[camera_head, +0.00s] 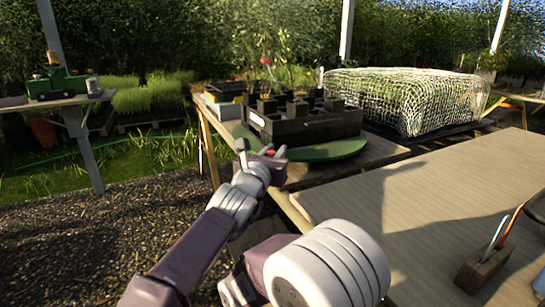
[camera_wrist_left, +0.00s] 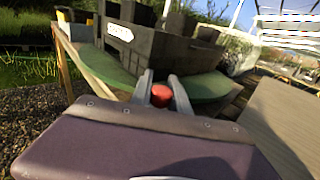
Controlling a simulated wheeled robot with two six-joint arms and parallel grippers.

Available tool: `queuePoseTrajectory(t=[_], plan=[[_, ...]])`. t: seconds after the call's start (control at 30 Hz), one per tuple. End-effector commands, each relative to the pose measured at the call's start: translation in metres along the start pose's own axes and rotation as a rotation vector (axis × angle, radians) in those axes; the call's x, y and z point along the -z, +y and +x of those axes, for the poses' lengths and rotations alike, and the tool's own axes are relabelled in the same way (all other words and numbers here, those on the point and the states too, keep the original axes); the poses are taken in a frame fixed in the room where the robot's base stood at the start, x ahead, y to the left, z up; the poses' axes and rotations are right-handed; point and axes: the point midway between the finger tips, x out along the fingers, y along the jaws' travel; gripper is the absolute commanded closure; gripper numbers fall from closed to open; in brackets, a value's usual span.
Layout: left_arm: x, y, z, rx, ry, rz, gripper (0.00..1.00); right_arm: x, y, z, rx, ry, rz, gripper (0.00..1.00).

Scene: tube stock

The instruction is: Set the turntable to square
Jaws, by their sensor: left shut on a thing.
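The turntable (camera_head: 335,150) is a green disc on the bench. A black crate (camera_head: 320,127) holding several dark pots stands on it, with a white label (camera_wrist_left: 119,32) on one face. I cannot tell exactly how far the crate is out of line with the bench. A red knob (camera_wrist_left: 161,95) shows at the near rim of the turntable (camera_wrist_left: 205,87). My left gripper (camera_head: 263,153) is at that rim, its fingers on both sides of the knob and shut on it. My right gripper is not in view.
A netted frame (camera_head: 405,100) stands at the back right. A broad wooden tabletop (camera_head: 430,200) lies at the right, mostly clear, with a wooden pen block (camera_head: 483,270) near its front.

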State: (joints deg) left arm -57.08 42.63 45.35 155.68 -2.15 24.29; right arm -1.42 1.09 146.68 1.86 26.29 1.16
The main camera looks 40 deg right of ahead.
Motion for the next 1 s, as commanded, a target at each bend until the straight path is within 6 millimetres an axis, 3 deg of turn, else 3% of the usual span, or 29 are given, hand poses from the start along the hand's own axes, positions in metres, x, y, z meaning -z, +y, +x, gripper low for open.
queuePoseTrajectory(t=[0.33,0.37,0.43,0.77,1.0], plan=[[0.005,-0.006,0.001,0.007,0.010,-0.001,1.00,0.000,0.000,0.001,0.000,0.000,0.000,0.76],[0.005,-0.006,0.001,0.007,0.010,-0.001,0.76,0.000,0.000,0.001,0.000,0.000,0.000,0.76],[0.005,-0.006,0.001,0.007,0.009,-0.001,0.57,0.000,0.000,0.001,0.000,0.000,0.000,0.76],[0.003,-0.004,-0.001,0.004,0.003,0.000,0.57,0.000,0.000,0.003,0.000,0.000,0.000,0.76],[0.009,-0.003,-0.027,0.004,0.002,0.000,0.57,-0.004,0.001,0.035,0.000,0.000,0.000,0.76]])
